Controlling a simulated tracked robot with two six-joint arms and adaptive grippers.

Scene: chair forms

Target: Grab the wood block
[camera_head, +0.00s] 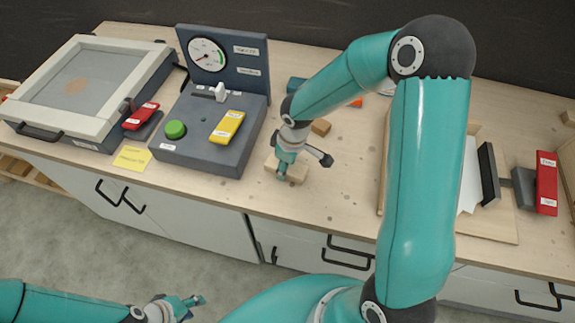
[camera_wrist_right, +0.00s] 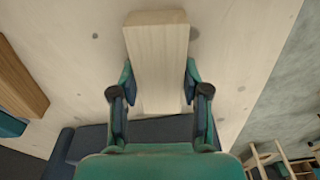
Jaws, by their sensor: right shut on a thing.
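The wood block (camera_head: 296,172) is pale and lies near the front edge of the workbench in the head view. My right gripper (camera_head: 291,163) reaches down over it and hides part of it. In the right wrist view the wood block (camera_wrist_right: 158,62) is between the two fingers of my right gripper (camera_wrist_right: 158,92), which is shut on its sides. The block's near end is at the gripper's palm. My left gripper (camera_head: 183,307) is low at the bottom left of the head view, in front of the bench and away from the block; its finger spacing is unclear.
A framed panel (camera_head: 88,82) is far left. A red-handled clamp (camera_head: 546,183) is at the right.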

